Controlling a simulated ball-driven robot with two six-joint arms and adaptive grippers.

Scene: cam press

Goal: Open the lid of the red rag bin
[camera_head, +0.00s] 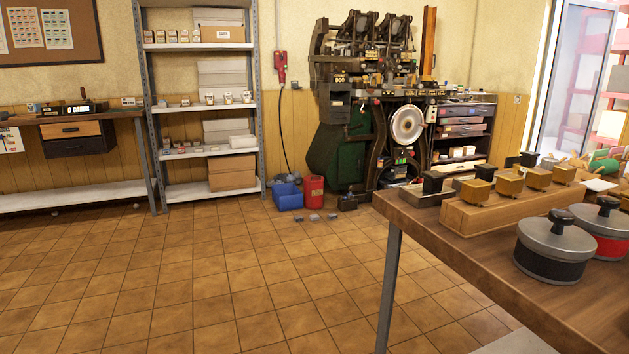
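A red bin (314,192) stands upright on the tiled floor at the far side of the room, in front of the big dark machine. It is small in the view, and I cannot tell whether its lid is open or shut. Neither of my grippers shows in the head view.
A blue bin (288,196) stands just left of the red bin, with small items (314,217) on the floor in front. The machine (375,110) is behind. A wooden table (465,260) with lidded pots (553,250) fills the right foreground. The tiled floor (220,280) at left and centre is clear.

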